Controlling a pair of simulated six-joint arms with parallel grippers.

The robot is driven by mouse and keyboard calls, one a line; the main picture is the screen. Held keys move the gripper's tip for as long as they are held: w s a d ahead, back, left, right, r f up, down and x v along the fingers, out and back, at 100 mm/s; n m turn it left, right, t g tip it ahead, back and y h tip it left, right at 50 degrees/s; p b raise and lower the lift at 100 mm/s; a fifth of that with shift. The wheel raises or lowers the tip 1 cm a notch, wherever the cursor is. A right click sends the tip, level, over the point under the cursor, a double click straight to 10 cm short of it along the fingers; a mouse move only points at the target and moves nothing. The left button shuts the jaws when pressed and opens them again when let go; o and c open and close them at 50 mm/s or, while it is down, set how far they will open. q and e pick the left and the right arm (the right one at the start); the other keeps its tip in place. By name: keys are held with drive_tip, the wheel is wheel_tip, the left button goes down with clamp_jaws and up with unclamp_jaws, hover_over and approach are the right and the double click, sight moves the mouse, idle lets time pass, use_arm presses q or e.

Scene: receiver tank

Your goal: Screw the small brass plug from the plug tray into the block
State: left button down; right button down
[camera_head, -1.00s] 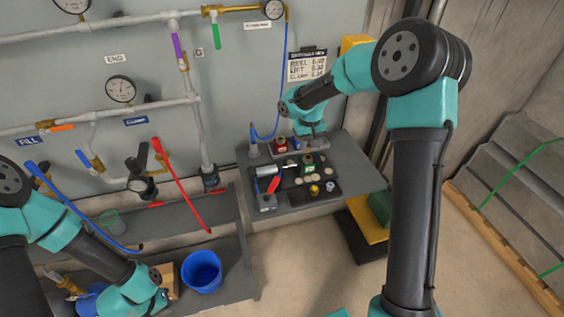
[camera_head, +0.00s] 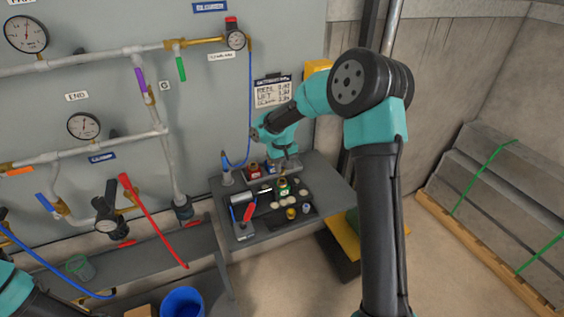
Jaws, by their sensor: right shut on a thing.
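My right gripper (camera_head: 287,168) is over the back part of the grey side table, just behind a small green jar (camera_head: 283,188). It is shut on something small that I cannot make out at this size. A dark tray (camera_head: 272,222) on the table carries pale round discs (camera_head: 275,205), a small yellow-brass piece (camera_head: 291,213) and a small grey piece (camera_head: 305,208). I cannot tell for sure which piece is the small brass plug. A grey block-like fixture (camera_head: 243,231) stands at the table's front left. My left gripper is out of view.
A red jar (camera_head: 254,170) stands at the table's back. A red-handled tool (camera_head: 248,212) lies at its left. The right side of the grey table (camera_head: 328,190) is clear. Pipes and gauges line the wall, with a red lever (camera_head: 155,222) and blue bucket (camera_head: 182,303) at left.

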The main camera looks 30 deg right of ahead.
drive_tip(key=shift+f, duration=1.4)
